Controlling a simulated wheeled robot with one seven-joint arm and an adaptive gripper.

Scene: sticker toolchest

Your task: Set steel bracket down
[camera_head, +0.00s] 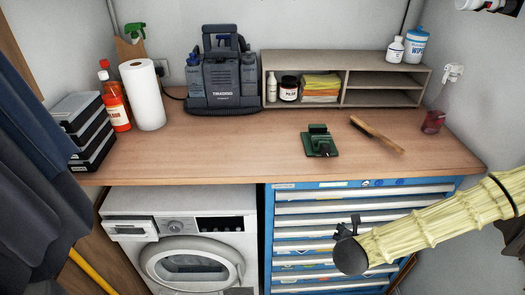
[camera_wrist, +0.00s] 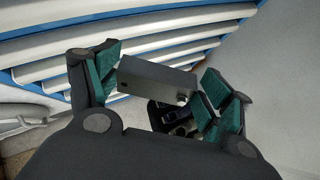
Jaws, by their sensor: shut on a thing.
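The steel bracket (camera_wrist: 158,76) is a grey metal piece with a small dark hole near its left end. It sits between the green-padded fingers of my gripper (camera_wrist: 160,88) in the wrist view, and the gripper is shut on it. In the head view my gripper (camera_head: 349,236) is a dark shape at the end of my yellow-sleeved arm, in front of the blue tool chest's drawers and below the worktop edge. I cannot make out the bracket in the head view.
The wooden worktop (camera_head: 225,150) holds a green device (camera_head: 319,142), a brush (camera_head: 376,134), a shelf unit (camera_head: 345,103) and a grey machine (camera_head: 222,82). Its front middle is clear. The blue tool chest (camera_head: 330,200) stands beneath. Dark objects (camera_wrist: 178,116) show beyond the bracket, unclear.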

